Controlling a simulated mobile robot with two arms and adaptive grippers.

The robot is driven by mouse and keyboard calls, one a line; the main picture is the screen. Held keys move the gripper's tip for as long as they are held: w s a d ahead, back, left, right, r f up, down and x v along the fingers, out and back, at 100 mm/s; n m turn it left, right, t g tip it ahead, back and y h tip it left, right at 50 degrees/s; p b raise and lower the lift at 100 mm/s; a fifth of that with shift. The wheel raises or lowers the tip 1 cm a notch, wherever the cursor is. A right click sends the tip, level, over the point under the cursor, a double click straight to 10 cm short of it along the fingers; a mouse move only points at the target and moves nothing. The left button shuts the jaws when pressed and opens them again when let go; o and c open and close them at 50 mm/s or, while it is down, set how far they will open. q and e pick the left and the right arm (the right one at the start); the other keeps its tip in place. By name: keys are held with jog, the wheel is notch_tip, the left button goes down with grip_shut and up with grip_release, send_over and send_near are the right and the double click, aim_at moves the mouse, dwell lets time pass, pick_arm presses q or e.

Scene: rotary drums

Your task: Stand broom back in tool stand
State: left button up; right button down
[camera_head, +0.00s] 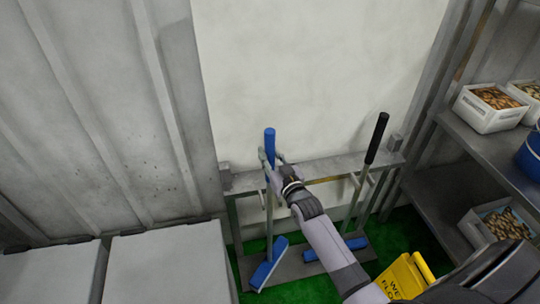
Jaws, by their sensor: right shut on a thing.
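A broom with a blue handle grip (269,140) stands nearly upright at the left part of the grey metal tool stand (330,166). Its blue head (268,265) is low, at the stand's bottom plate. The gripper hides part of the shaft and of the stand's top bar there. I cannot tell whether the shaft rests in a slot or whether the head touches the plate. My left gripper is out of view.
A black-handled tool (376,138) stands in the stand's right part. A blue head (335,249) lies low in the stand. A yellow floor sign (403,277) is on the green floor. Shelves (470,150) with white crates (488,111) are at right, pale boxes (170,265) at lower left.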

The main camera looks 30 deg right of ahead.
jog(key=c, duration=1.8)
grip_release()
jog(key=shift+f, duration=0.15)
jog(key=o, duration=0.5)
